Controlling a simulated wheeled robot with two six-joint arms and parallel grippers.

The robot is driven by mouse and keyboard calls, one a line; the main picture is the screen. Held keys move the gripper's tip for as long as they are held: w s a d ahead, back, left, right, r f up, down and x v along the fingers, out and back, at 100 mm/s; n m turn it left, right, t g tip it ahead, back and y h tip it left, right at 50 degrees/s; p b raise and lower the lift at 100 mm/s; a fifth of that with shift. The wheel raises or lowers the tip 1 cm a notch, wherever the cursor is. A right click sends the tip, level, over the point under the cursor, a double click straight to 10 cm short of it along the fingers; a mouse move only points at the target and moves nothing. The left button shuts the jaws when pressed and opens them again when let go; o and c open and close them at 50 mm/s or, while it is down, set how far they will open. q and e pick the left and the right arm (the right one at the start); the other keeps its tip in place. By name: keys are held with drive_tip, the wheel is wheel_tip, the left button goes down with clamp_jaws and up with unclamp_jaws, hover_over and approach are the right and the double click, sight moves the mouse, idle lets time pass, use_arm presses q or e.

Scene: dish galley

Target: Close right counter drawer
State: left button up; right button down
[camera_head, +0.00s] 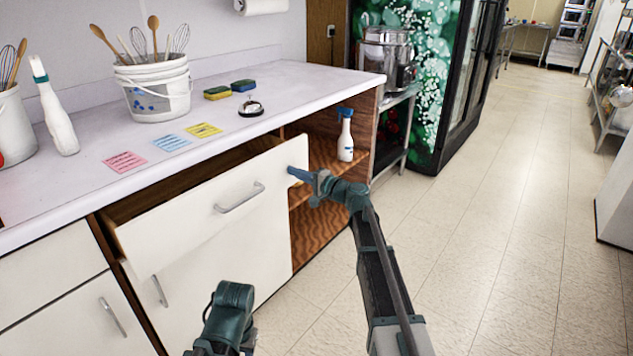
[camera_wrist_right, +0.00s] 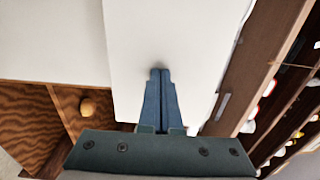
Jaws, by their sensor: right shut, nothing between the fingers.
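The right counter drawer (camera_head: 200,218) stands part-way open under the counter top in the head view, its white front pulled out with a grey bar handle (camera_head: 239,198). My right gripper (camera_head: 292,172) is at the right end of the drawer front, near its upper edge. In the right wrist view its blue fingers (camera_wrist_right: 160,76) are shut together with nothing between them, and their tips are against or very close to the white drawer front (camera_wrist_right: 180,40). Contact cannot be told for sure. My left arm (camera_head: 228,318) shows at the bottom, but its fingers are out of view.
The counter top (camera_head: 225,125) holds a bucket of utensils (camera_head: 155,90), a white bottle (camera_head: 55,110), sponges, colored notes and a bell (camera_head: 251,107). An open shelf with a spray bottle (camera_head: 345,138) is right of the drawer. The floor at the right is clear.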

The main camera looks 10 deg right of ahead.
drive_tip(key=x, duration=1)
drive_tip(key=shift+w+a, duration=0.15)
drive_tip(key=shift+w, duration=0.1)
use_arm(q)
drive_tip(key=shift+d, duration=0.1)
use_arm(e)
drive_tip(key=shift+w+a, duration=0.2)
drive_tip(key=shift+w, duration=0.05)
drive_tip(key=shift+w+r, duration=0.1)
drive_tip(key=shift+w, duration=0.05)
drive_tip(key=shift+s, duration=0.25)
use_arm(q)
drive_tip(key=shift+s+d, duration=0.15)
drive_tip(key=shift+d, duration=0.55)
use_arm(e)
drive_tip(key=v, duration=1.4)
drive_tip(key=shift+d, duration=0.2)
